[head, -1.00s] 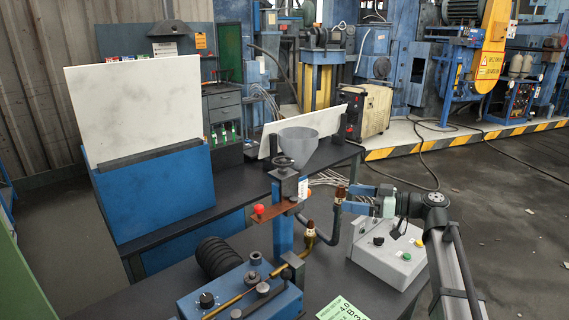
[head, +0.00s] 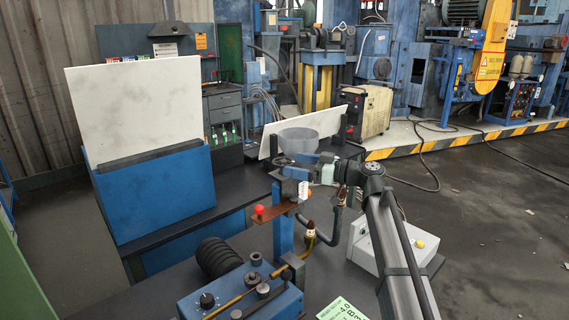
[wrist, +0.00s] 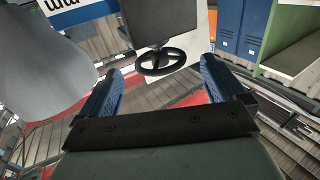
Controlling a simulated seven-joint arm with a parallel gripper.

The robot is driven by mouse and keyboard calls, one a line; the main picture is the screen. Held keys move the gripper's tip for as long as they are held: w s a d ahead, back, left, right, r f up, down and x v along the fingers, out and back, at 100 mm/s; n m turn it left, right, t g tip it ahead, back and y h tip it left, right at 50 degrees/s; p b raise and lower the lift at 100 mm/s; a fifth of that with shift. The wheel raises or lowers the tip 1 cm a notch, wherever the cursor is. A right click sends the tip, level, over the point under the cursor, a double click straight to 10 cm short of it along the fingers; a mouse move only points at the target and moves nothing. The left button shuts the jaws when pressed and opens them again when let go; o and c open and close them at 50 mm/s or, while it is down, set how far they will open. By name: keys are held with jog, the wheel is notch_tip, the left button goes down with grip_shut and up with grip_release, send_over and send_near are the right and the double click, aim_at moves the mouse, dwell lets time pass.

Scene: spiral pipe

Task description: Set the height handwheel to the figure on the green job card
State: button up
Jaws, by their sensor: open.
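The black handwheel (wrist: 150,71) shows in the wrist view on a dark block, between and slightly beyond my fingertips. In the head view the handwheel (head: 281,161) sits atop the blue column (head: 283,225), partly hidden by my gripper. My gripper (head: 292,168) is open at wheel height, just right of the wheel; its blue fingers also show in the wrist view (wrist: 162,68). No contact can be made out. A white scale strip (head: 303,190) is on the column, too small to read. The green job card (head: 342,310) is cut off at the bottom edge; "4.0" and "B" show.
A grey funnel (head: 300,140) stands close behind the wheel. A brown arm with a red knob (head: 260,209) sticks out left of the column. Below are a blue box (head: 240,292) and a grey control box (head: 385,255) with buttons at right.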

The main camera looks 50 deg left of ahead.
aim_at(284, 161)
jog(key=shift+x, duration=2.3)
jog(key=c, duration=1)
